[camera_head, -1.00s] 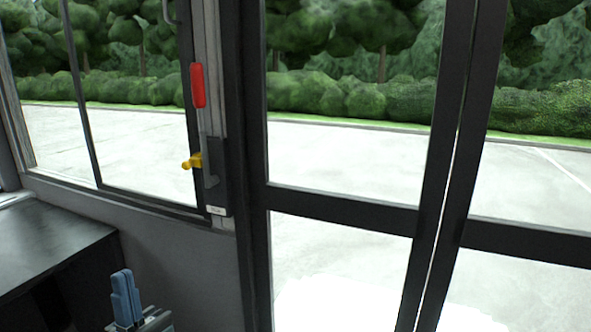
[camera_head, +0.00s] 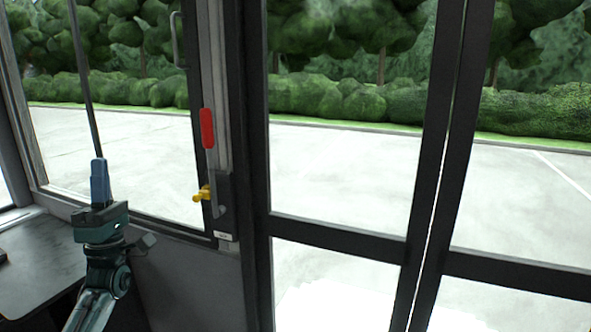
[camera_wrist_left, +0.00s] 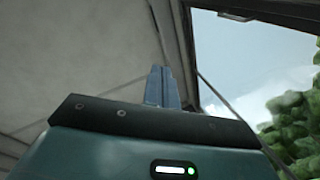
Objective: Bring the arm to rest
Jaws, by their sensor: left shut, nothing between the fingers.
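My left gripper (camera_head: 99,182) stands upright at the left of the head view, with its blue fingers pointing up in front of the side window. Its fingers are together and hold nothing. The left wrist view also shows the shut blue fingers (camera_wrist_left: 161,86), against a pale ceiling or wall panel. My left arm comes up from the lower left corner. My right gripper is in neither view.
A red handle (camera_head: 208,128) and a yellow knob (camera_head: 201,194) sit on the post right of the gripper. A dark counter (camera_head: 40,270) lies at the lower left. Glass doors (camera_head: 340,180) with dark frames fill the middle and right.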

